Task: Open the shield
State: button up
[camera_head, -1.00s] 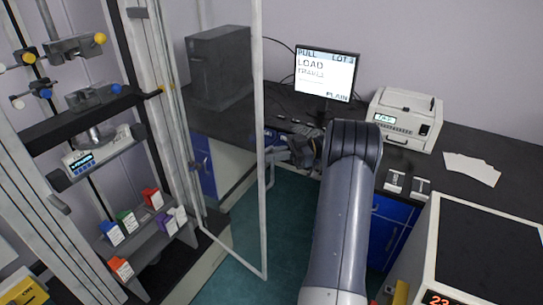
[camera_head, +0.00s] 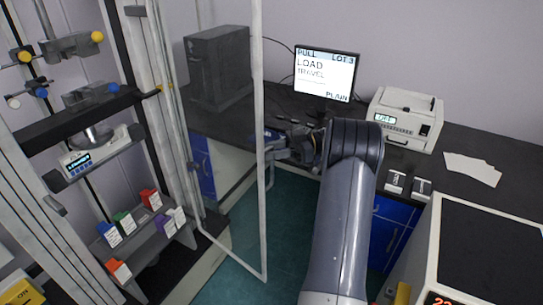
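The shield (camera_head: 261,200) is a clear panel in a pale metal frame, in the middle of the head view. It stands swung out from the testing machine (camera_head: 140,60) at the left, leaving the machine's front uncovered. My gripper (camera_head: 268,152) is at the frame's free upright edge, about mid-height, by a pale handle (camera_head: 269,178). Part of it shows through or behind the panel. It is small and dark here, so I cannot tell whether its fingers are closed on the handle.
A monitor (camera_head: 326,75), a black computer case (camera_head: 219,66) and a white printer-like device (camera_head: 405,118) stand on the dark bench. A large white instrument (camera_head: 480,240) is at the lower right. Small coloured boxes (camera_head: 150,199) sit on the machine's shelf. Green floor (camera_head: 290,225) shows beneath the shield.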

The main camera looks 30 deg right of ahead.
jog(key=p, duration=0.4)
send_near(251, 126)
jog(key=w+a, duration=0.3)
jog(key=a, duration=0.1)
jog(key=shift+s+r+n, duration=0.2)
jog(key=shift+s+n, duration=0.1)
jog(key=shift+s, duration=0.3)
jog(key=shift+s+a, duration=0.2)
jog(key=shift+s, duration=0.15)
jog(key=shift+w+d+f, duration=0.15)
jog(key=shift+w+f, duration=0.3)
jog(key=shift+w, duration=0.1)
jog(key=shift+s, duration=0.25)
jog(key=shift+w, duration=0.1)
jog(key=shift+f, duration=0.1)
